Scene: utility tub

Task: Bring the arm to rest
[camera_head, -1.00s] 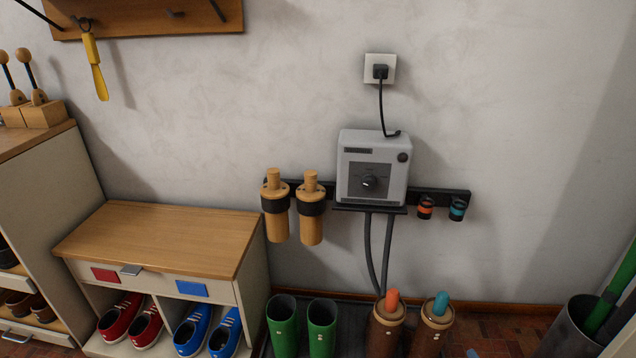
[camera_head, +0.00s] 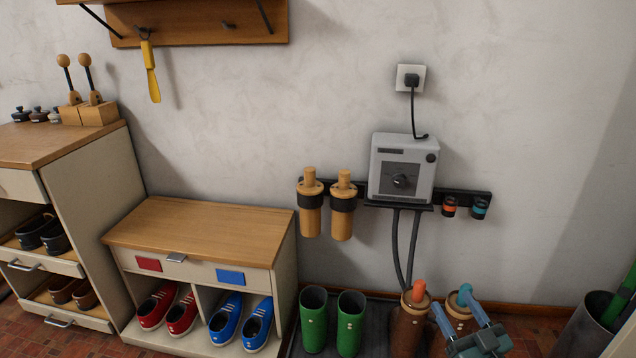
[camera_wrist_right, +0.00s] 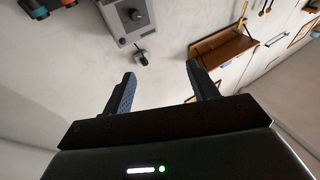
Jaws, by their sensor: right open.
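My right gripper (camera_head: 464,318) shows at the lower right of the head view, in front of the brown boots. Its two fingers stand apart, open and empty, and it hides part of the right brown boot. In the right wrist view the same gripper (camera_wrist_right: 160,85) has a clear gap between its fingers, with the wall and the grey box (camera_wrist_right: 128,18) beyond. My left gripper is in neither view.
A grey dial box (camera_head: 403,170) hangs on the wall above two hoses. Green boots (camera_head: 314,320) and brown boots (camera_head: 410,325) stand below. A shoe bench (camera_head: 200,230) is left of them. A dark bin (camera_head: 585,325) stands at the right edge.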

